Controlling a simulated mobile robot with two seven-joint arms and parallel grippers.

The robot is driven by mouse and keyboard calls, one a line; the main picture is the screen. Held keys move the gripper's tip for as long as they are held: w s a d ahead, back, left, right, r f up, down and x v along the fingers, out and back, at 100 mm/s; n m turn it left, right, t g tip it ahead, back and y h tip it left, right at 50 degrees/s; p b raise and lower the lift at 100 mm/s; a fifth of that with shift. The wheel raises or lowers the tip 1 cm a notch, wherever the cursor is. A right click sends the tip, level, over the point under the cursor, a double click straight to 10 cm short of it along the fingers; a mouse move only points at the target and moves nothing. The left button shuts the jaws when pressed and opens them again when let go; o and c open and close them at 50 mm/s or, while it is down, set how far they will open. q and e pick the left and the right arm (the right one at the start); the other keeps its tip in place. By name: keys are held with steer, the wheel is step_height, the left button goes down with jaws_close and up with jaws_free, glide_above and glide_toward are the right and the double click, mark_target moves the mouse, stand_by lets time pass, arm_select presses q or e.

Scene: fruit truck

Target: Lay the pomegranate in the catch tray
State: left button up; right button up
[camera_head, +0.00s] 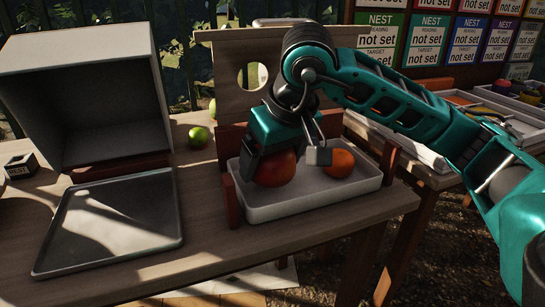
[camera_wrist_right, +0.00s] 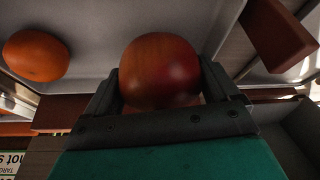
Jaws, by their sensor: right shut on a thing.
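The red pomegranate (camera_head: 276,170) is between the fingers of my right gripper (camera_head: 290,155), which is shut on it. It also shows in the wrist view (camera_wrist_right: 160,70), with a finger on each side. The gripper holds it over the left part of the pale catch tray (camera_head: 318,204), low inside the rim. I cannot tell whether its underside touches the tray floor. An orange fruit (camera_head: 339,163) lies in the same tray, right of the pomegranate and apart from it. My left gripper is not in view.
A wooden board with a round hole (camera_head: 228,60) stands behind the tray, and red-brown wooden posts (camera_head: 232,200) flank it. A green fruit (camera_head: 198,137) sits on the table to the left. A flat grey tray (camera_head: 115,225) and an open box (camera_head: 85,150) stand further left.

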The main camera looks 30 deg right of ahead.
steer(key=shift+f, duration=0.3)
steer(key=shift+f, duration=0.25)
stand_by(0.4)
steer(key=shift+f, duration=0.15)
stand_by(0.3)
steer(key=shift+f, duration=0.25)
stand_by(0.5)
steer(key=o, duration=0.9)
